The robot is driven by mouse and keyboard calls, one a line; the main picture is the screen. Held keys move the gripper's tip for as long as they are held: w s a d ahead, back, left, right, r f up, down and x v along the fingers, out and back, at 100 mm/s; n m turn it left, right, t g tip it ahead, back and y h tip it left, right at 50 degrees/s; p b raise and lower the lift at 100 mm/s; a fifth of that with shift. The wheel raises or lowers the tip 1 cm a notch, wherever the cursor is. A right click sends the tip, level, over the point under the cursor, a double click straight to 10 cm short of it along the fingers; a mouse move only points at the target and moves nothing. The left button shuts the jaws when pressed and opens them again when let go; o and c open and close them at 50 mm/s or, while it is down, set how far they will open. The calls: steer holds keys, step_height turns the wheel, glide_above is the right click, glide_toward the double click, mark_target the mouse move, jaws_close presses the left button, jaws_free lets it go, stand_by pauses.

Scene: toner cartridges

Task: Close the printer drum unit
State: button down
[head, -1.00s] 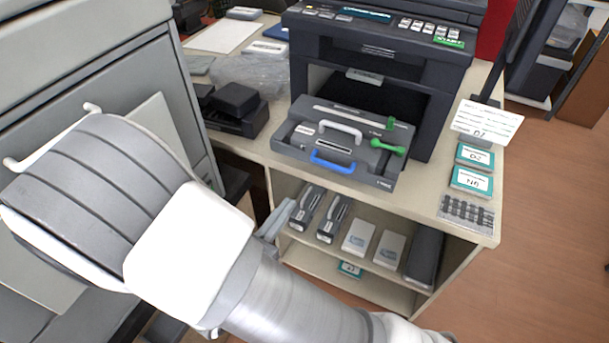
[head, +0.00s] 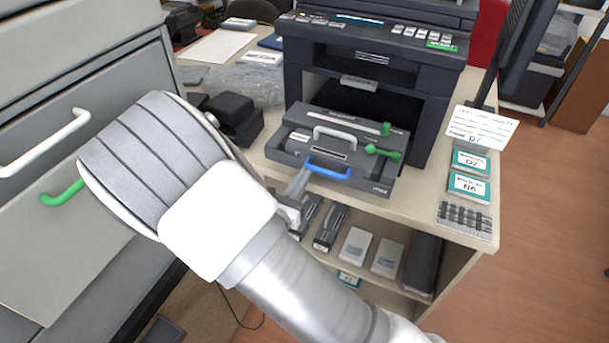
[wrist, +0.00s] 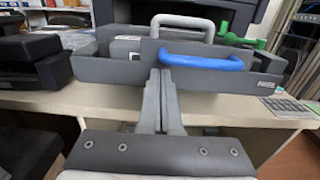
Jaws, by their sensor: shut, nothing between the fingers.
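The dark printer (head: 375,65) stands on the counter with its drum unit (head: 372,182) pulled out at the front. The drum unit has a blue handle (head: 328,168) on its front, a grey handle (head: 335,135) on top and a green lever (head: 383,152) at the right. My gripper (head: 302,183) is shut and empty, close to the drum unit's front left of the blue handle. In the wrist view the shut fingers (wrist: 160,75) point at the drum unit's front face (wrist: 205,77), just below and left of the blue handle (wrist: 200,60). I cannot tell whether they touch it.
A small black device (head: 235,115) sits left of the printer. Cards and a keypad (head: 465,218) lie at the right of the counter (head: 425,215). A shelf below holds cartridges and boxes (head: 355,245). A grey cabinet with handles (head: 50,145) stands at the left.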

mark_target(335, 127)
steer(key=shift+w+d, duration=0.1)
steer(key=shift+w, duration=0.15)
steer(key=shift+w, duration=0.1)
steer(key=x, duration=1.8)
steer(key=shift+w+d, duration=0.15)
steer(key=shift+w, duration=0.2)
